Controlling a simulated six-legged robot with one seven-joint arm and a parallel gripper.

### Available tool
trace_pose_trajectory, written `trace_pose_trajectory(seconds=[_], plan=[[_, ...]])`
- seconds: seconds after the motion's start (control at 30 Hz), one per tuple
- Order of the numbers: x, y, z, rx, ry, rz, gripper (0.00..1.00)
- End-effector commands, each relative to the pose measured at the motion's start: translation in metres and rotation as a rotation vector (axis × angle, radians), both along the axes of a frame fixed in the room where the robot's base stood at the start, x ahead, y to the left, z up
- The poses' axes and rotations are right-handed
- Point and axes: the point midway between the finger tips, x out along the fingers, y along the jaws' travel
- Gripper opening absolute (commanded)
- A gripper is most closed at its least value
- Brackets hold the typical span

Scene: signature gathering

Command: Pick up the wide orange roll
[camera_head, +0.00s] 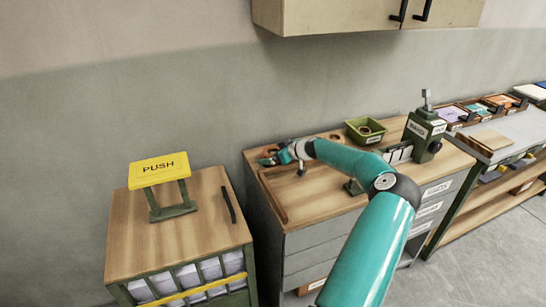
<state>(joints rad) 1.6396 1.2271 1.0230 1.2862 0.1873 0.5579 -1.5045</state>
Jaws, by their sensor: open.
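My gripper (270,157) reaches over the left end of the wooden bench top (322,203), low above it, with its fingers pointing left. The jaws are open. A small orange-red patch shows right at the fingers; it is too small and too covered to tell whether it is the wide orange roll or part of my gripper. A green bin (354,137) on the bench holds something dark reddish-brown, whose shape I cannot make out.
A green device (425,133) and a small rack (397,153) stand on the bench's right. A wooden cabinet with a yellow PUSH plate (159,169) stands left, across a narrow gap. A wall cabinet (335,15) hangs above. Another bench with trays (453,114) is at right.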

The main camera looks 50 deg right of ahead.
Motion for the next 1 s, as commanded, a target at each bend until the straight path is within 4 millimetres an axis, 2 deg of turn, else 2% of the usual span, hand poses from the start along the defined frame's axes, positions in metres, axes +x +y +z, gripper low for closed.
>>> trace_pose_trajectory(seconds=[0.07, 0.3, 0.67, 0.93, 1.0], plan=[[0.000, 0.000, 0.000, 0.000, 0.000, 0.000, 0.98], [0.000, 0.000, 0.000, 0.000, 0.000, 0.001, 0.51], [0.000, 0.000, 0.005, -0.001, -0.001, 0.000, 0.51], [0.000, 0.000, 0.035, -0.003, -0.001, 0.002, 0.51], [-0.011, 0.000, 0.044, -0.002, 0.000, -0.001, 0.51]])
